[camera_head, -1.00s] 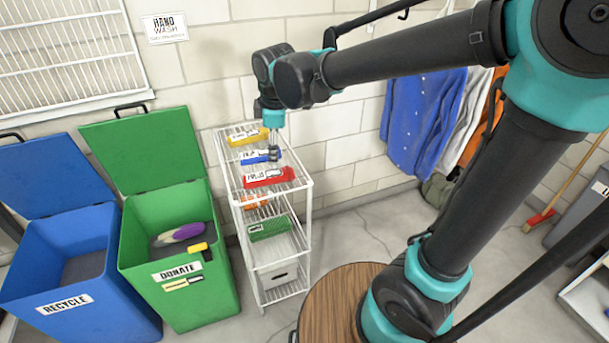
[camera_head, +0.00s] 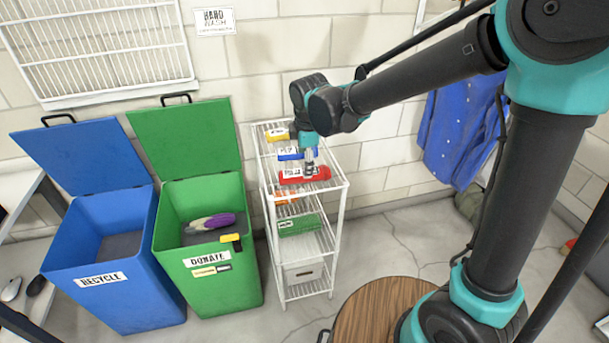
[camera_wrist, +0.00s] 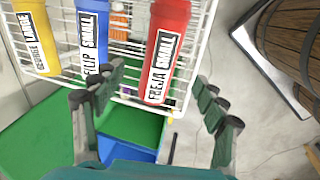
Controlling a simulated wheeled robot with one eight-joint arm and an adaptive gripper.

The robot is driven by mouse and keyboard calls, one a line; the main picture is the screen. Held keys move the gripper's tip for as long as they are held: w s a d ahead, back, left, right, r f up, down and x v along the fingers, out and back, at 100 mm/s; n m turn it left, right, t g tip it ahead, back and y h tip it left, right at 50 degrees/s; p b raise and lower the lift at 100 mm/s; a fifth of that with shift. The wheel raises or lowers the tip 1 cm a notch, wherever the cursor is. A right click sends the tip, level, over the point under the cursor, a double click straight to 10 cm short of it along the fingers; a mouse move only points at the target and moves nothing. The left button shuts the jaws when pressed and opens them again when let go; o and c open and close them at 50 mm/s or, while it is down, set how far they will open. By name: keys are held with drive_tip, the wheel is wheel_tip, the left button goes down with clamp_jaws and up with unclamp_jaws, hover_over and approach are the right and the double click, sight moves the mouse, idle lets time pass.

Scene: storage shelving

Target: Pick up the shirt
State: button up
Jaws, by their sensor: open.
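Rolled, labelled bundles lie on the top shelf of a white wire rack. The red roll (camera_head: 318,174) is nearest; in the wrist view the red roll (camera_wrist: 170,25) reads "FREJA SMALL". The yellow roll (camera_head: 279,135) reads "GEORGE LARGE" there (camera_wrist: 38,45). A blue shirt (camera_head: 455,130) hangs on the wall. My gripper (camera_head: 309,170) points down over the red roll; in the wrist view its open fingers (camera_wrist: 160,103) straddle the red roll's line, apparently empty. Contact cannot be told.
The white rack (camera_head: 341,230) has lower shelves with orange and green rolls (camera_head: 301,225). An open green DONATE bin (camera_head: 215,290) and blue RECYCLE bin (camera_head: 115,305) stand left. A round wooden top (camera_head: 365,318) stands right of the rack.

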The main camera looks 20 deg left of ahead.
drive_tip(key=shift+x, duration=3.15)
drive_tip(key=shift+w, duration=0.15)
drive_tip(key=shift+c, duration=0.3)
drive_tip(key=shift+r, duration=0.1)
drive_tip(key=c, duration=1.3)
drive_tip(key=shift+r, duration=0.1)
wheel_tip(320, 180, up, 20)
